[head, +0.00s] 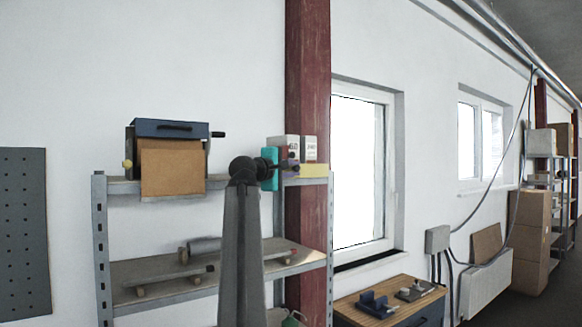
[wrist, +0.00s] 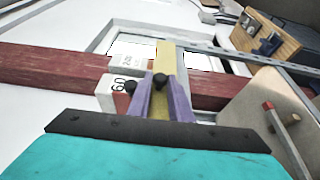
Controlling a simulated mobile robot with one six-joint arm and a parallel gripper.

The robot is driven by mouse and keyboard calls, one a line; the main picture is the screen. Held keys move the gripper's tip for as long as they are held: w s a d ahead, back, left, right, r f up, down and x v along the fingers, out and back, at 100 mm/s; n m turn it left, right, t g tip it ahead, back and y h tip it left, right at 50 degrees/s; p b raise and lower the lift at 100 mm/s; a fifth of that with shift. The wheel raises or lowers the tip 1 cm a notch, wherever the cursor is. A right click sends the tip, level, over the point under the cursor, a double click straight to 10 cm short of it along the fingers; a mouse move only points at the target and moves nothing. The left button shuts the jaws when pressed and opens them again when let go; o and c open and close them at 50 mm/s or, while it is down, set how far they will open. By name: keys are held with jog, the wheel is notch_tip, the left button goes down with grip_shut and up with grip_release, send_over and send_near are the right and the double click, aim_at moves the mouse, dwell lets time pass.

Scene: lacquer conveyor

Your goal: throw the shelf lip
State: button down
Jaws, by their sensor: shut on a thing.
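My gripper (head: 290,163) has a teal body and purple fingers. In the head view it is at the right end of the shelf's top level, beside the red column. A yellow bar (head: 313,170) sticks out to the right of the fingers. In the wrist view the purple fingers (wrist: 162,92) are shut on the yellow bar (wrist: 167,58), which runs away from the camera between them. The grey shelf rack (head: 98,240) stands against the wall. I cannot tell which part is the shelf lip, or whether the yellow bar touches the rack.
White boxes (head: 292,146) are close behind my gripper. A blue-topped machine with a brown flap (head: 172,170) stands on the top shelf at left. Boards and a grey roller (head: 205,244) lie below. A wooden-topped bench (head: 372,300) stands at lower right.

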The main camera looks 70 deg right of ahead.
jog(key=shift+s+r, duration=0.1)
jog(key=shift+r, duration=0.05)
jog(key=c, duration=1.6)
grip_release()
jog(key=shift+s+d, duration=0.1)
jog(key=shift+d, duration=0.1)
jog(key=shift+c, duration=0.2)
jog(key=shift+a, duration=0.15)
jog(key=shift+w+a+f+b, duration=0.2)
jog(key=shift+a+b, duration=0.1)
jog(key=shift+a, duration=0.3)
jog(key=w+a+b, duration=0.2)
jog(key=a+b, duration=0.1)
jog(key=a, duration=0.9)
jog(key=shift+a+r+b, duration=0.15)
jog(key=shift+a+b, duration=0.05)
jog(key=shift+b, duration=0.15)
